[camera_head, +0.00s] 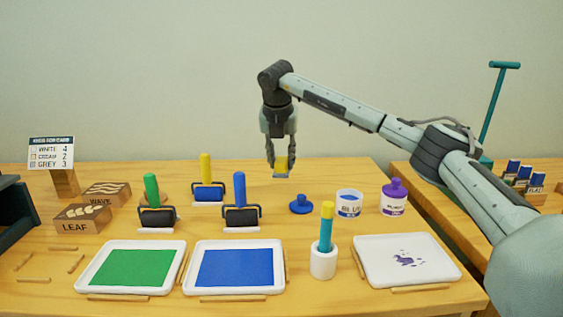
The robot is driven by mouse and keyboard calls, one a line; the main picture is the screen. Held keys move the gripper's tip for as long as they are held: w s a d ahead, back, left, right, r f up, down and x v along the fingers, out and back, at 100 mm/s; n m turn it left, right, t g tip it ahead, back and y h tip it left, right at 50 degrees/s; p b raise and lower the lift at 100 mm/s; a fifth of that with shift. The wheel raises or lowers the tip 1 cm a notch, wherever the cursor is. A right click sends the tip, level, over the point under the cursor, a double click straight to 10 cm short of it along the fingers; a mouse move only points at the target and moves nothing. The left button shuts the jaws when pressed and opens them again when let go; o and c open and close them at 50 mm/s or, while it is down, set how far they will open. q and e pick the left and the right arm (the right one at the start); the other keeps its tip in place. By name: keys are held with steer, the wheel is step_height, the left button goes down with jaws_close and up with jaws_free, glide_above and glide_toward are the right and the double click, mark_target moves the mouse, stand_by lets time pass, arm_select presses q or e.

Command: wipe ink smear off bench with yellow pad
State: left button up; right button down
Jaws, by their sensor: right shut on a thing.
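My right gripper (281,160) is shut on the yellow pad (281,168), which has a greyish underside. It holds the pad fingers-down over the back middle of the wooden bench (330,180); the pad appears to be above the surface, but the gap is hard to judge. Purple ink marks (407,259) show on a white tray (440,272) at the bench's front right, away from the pad. I see no separate smear on the bare wood. My left gripper is not in view.
Green (130,268) and blue (235,268) ink trays lie in front, with several rollers behind. A blue knobbed lid (301,205), blue-labelled jar (349,204), purple-lidded jar (395,198) and white cup (323,262) stand right of centre. Bare wood lies around the pad.

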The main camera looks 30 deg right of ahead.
steer(key=shift+r, duration=0.15)
step_height(320, 180, up, 2)
steer(key=shift+p, duration=0.8)
steer(key=shift+r, duration=0.5)
steer(key=shift+f, duration=0.1)
